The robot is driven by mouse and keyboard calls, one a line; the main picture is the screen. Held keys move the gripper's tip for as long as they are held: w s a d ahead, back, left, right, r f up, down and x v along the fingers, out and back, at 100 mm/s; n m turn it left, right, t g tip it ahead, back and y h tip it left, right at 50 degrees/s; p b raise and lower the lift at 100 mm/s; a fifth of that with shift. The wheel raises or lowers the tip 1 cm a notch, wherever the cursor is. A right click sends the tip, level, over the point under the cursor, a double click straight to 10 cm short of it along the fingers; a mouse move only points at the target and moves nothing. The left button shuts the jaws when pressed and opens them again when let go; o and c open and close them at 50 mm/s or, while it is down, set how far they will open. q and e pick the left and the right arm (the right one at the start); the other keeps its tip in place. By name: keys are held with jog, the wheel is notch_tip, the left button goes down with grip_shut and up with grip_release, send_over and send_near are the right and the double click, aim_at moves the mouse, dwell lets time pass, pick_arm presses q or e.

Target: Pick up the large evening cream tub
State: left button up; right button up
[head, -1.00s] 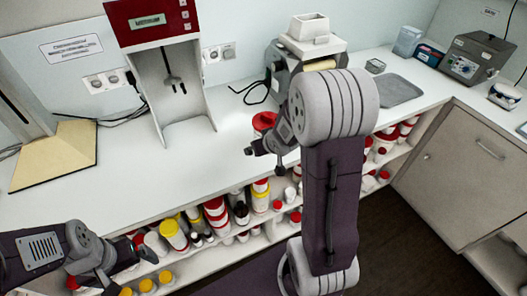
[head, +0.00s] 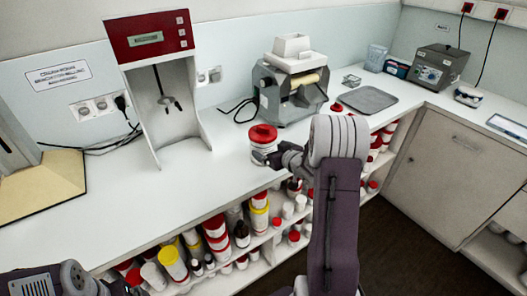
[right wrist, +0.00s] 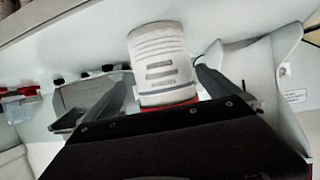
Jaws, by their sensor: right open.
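A large white tub (head: 263,143) with a red lid stands upright on the white counter, in front of the roller mill. I cannot read its label. In the right wrist view the tub (right wrist: 160,55) shows lid-down, with grey print on its side. My right gripper (head: 265,158) is at the near side of the tub. Its fingers are open, one on each side of the tub in the right wrist view (right wrist: 164,78), with no clear sign of grip. Of my left arm, only part shows at the bottom left of the head view; its gripper is cut off.
The roller mill (head: 290,83) stands behind the tub, and a red-topped stand mixer (head: 165,85) is to the left. A grey tray (head: 370,99) lies to the right. Several tubs and bottles fill the shelf (head: 262,236) below.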

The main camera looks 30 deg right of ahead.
jog(key=shift+w+f, duration=0.25)
jog(key=shift+w, duration=0.3)
jog(key=shift+w+a, duration=0.15)
jog(key=shift+w, duration=0.25)
jog(key=x, duration=0.4)
jog(key=shift+w+f, duration=0.1)
jog(key=shift+w, duration=0.1)
jog(key=shift+c, duration=0.3)
jog(key=shift+s, duration=0.1)
jog(key=c, duration=1.1)
jog(key=shift+o, duration=0.2)
